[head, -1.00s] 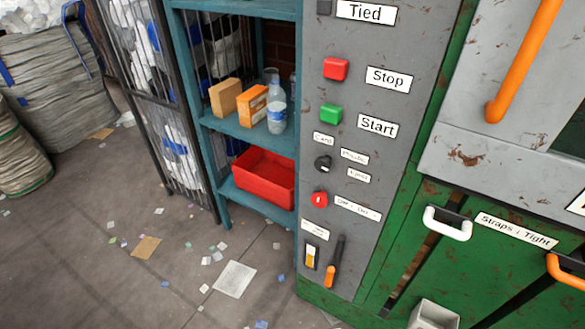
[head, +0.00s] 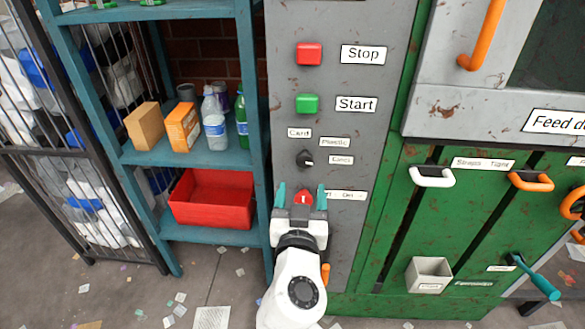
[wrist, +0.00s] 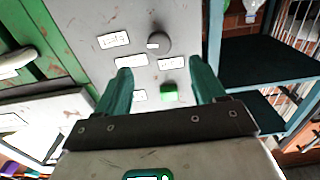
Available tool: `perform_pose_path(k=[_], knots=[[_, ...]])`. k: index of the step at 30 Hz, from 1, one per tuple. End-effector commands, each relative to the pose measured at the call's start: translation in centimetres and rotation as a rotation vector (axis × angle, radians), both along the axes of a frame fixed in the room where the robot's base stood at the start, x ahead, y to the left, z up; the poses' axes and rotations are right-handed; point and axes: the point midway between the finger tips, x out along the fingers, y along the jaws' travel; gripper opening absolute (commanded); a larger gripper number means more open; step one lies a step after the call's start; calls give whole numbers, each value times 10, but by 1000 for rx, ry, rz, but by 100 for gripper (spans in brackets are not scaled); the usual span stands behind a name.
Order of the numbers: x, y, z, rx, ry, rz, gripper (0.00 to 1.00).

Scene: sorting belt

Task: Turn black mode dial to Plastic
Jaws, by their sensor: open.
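The black mode dial (head: 305,159) is on the grey panel, below the green Start button. Its white mark points right, toward the label that looks like Cans (head: 341,160). The Plastic label (head: 334,142) is above and right of the dial, and the Card label (head: 299,132) is above it. My gripper (head: 300,196) is open and empty, with teal fingers pointing up, below the dial in the head view. In the wrist view, the dial (wrist: 160,42) appears upside down beyond the open fingertips (wrist: 158,68), apart from them.
A red knob (head: 303,198) shows between my fingers, partly hidden. The green (head: 308,103) and red (head: 309,54) buttons are above the dial. A teal shelf with a red bin (head: 212,198) stands left. White (head: 432,177) and orange (head: 530,181) handles are on the green machine right.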

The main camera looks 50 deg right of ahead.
Motion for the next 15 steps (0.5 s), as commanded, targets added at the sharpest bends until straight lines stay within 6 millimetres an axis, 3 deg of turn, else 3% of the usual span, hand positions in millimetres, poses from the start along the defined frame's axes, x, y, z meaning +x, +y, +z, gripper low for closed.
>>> perform_pose_path(k=[9,15], knots=[[35,-47,2,0,1,-3,70],[50,-64,1,2,1,-1,70]])
